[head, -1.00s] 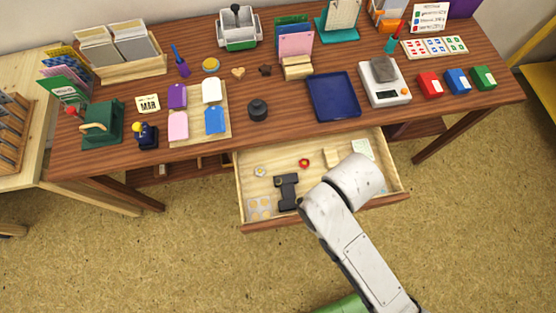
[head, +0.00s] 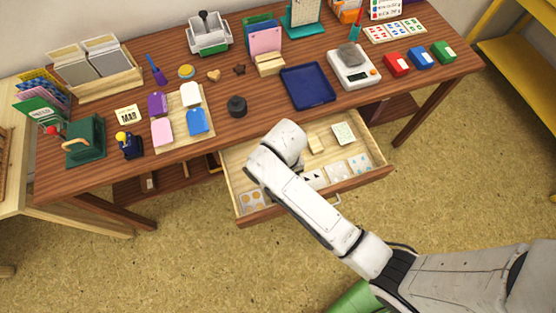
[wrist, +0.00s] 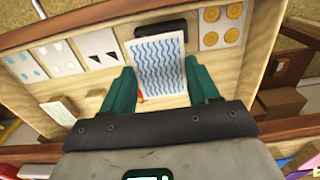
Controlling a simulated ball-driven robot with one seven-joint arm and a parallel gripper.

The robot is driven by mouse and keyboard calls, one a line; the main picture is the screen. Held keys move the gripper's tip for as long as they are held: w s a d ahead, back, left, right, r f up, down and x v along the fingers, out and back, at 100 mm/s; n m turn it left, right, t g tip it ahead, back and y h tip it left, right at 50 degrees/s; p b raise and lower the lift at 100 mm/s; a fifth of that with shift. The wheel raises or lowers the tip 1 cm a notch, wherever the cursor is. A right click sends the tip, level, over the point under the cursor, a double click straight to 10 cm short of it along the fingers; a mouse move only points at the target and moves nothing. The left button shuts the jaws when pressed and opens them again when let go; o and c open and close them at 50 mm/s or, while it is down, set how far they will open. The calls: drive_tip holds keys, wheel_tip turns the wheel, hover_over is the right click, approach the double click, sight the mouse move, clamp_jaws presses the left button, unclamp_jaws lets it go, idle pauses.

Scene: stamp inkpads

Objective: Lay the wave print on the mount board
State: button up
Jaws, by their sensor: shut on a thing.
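The wave print (wrist: 158,62) is a pale card with blue wavy lines, between the two teal fingers of my gripper (wrist: 160,88) in the wrist view. My gripper is shut on it, over the open drawer (head: 372,177). A dark object (wrist: 160,27) shows behind the card's far end. In the head view my arm hides the gripper and the print. I cannot tell which thing is the mount board.
The drawer also holds cards with gold circles (wrist: 221,25), dark triangles (wrist: 99,46) and pale blue shapes (wrist: 42,60), and a pale green card (head: 343,133). On the desk above are a blue tray (head: 307,86), a scale (head: 354,68) and a black round pot (head: 237,106).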

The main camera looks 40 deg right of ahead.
drive_tip(key=w+f, duration=0.2)
drive_tip(key=shift+w+f, duration=0.15)
drive_tip(key=shift+f, duration=1.7)
drive_tip(key=shift+f, duration=0.1)
drive_tip(key=o, duration=1)
wheel_tip(320, 180, up, 12)
drive_tip(key=shift+d+r, duration=0.1)
drive_tip(key=s+d+n, duration=0.1)
drive_tip(key=s+d, duration=0.1)
drive_tip(key=s, duration=0.3)
drive_tip(key=s+d+r+n, duration=0.1)
drive_tip(key=s+d, duration=0.2)
drive_tip(key=s, duration=0.3)
drive_tip(key=s+d+r+n+t, duration=0.1)
drive_tip(key=s+d, duration=0.1)
drive_tip(key=s, duration=0.3)
drive_tip(key=shift+s+d, duration=0.3)
drive_tip(key=shift+d, duration=0.1)
